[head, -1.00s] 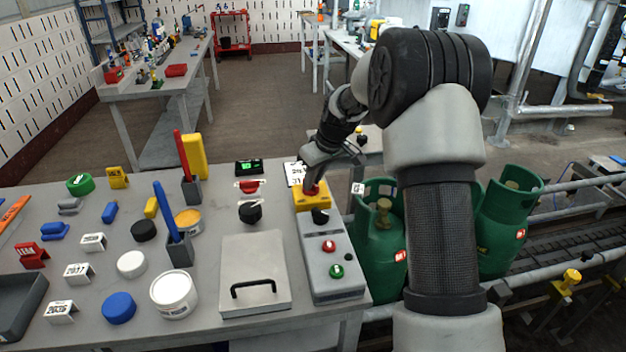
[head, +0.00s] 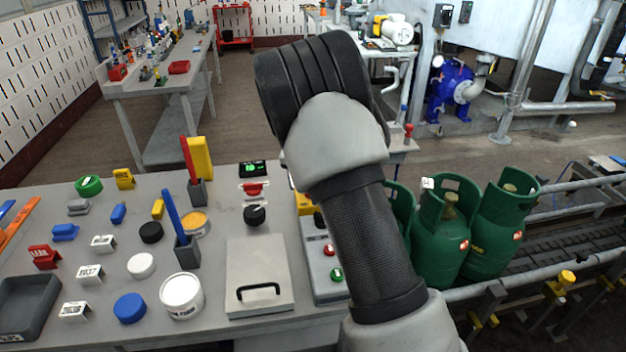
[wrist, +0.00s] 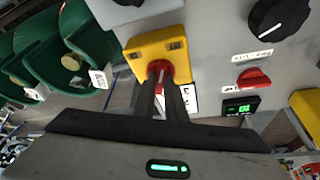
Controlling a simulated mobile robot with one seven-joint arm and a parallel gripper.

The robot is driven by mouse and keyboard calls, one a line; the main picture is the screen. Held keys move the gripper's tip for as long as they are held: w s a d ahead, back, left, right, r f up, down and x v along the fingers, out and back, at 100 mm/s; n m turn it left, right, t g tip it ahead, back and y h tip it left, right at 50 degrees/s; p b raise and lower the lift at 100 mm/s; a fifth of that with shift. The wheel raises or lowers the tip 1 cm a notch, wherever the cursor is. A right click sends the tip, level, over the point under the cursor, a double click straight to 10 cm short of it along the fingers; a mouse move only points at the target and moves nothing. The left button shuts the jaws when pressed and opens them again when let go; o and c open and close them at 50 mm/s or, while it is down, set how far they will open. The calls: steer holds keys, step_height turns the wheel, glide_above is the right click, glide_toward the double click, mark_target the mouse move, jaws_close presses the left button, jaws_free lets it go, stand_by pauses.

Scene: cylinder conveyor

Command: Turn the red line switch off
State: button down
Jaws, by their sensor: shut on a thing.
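The red rotary switch (wrist: 158,70) sits on a yellow box (wrist: 143,50) at the end of the grey control panel in the wrist view. A pale line marks its face. My gripper (wrist: 166,88) is shut on this red switch, one finger on each side of it. In the head view my arm hides the gripper and the red switch; only a sliver of the yellow box (head: 304,204) shows left of the arm.
A second red knob (head: 253,189) sits below a green display (head: 253,169), near a black knob (head: 254,214). A grey lidded box (head: 259,270) stands left of the panel. Green cylinders (head: 446,235) line the conveyor at right. Pots and blocks crowd the table's left side.

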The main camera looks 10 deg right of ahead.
steer(key=shift+w+a+m+g+h+p, duration=0.15)
steer(key=shift+m+h+p, duration=0.2)
steer(key=shift+m, duration=0.6)
steer(key=shift+m+g+h+p, duration=0.15)
steer(key=shift+m+h+p, duration=0.2)
steer(key=shift+m, duration=0.6)
steer(key=c, duration=1.8)
jaws_free()
steer(key=p+v, duration=0.1)
steer(key=v, duration=1.6)
steer(key=shift+r+p, duration=0.25)
steer(key=shift+p, duration=0.15)
steer(key=shift+w, duration=0.1)
